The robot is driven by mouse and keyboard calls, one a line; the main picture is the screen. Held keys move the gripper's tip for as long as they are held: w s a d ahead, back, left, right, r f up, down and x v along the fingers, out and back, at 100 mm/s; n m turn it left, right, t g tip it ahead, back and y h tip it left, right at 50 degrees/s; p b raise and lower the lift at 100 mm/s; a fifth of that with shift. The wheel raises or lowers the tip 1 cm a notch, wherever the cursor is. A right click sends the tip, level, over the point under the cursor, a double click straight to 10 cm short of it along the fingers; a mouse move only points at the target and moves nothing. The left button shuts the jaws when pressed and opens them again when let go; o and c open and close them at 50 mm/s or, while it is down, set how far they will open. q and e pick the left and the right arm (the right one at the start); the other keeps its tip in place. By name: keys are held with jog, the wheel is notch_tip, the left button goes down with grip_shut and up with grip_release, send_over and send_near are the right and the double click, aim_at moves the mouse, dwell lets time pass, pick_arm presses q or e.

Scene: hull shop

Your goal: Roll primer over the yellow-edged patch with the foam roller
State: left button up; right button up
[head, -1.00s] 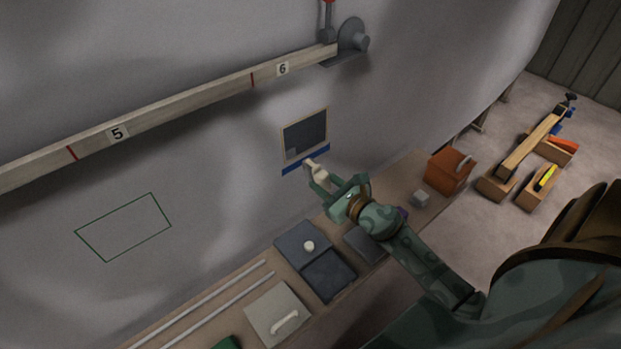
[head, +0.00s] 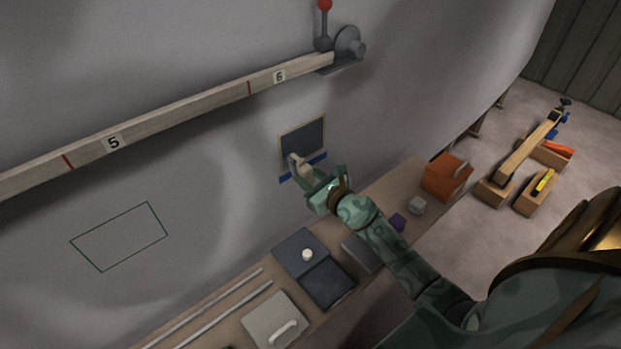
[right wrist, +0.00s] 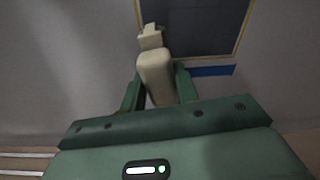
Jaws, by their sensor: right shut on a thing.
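The yellow-edged patch (head: 308,136) is on the grey hull wall, and its visible inside is dark grey. It also shows in the right wrist view (right wrist: 205,25). My right gripper (head: 312,180) is shut on the cream handle of the foam roller (head: 299,167). In the right wrist view the roller (right wrist: 155,65) stands up between the fingers, its head over the patch's lower left corner. That corner is hidden behind it. I cannot tell whether the roller touches the wall. My left gripper is not in view.
Blue tape (head: 318,158) runs under the patch. A bench (head: 235,308) below holds a dark tray (head: 326,284), a lidded box (head: 275,320), rods and an orange box (head: 445,177). A wooden batten (head: 200,108) crosses the wall above. A green outline (head: 120,237) lies left.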

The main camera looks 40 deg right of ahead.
jog(key=shift+o, duration=1.2)
jog(key=shift+c, duration=1.2)
jog(key=shift+s+a+p, duration=0.1)
jog(key=shift+a+p, duration=0.35)
jog(key=shift+a, duration=0.55)
jog(key=shift+w, duration=0.95)
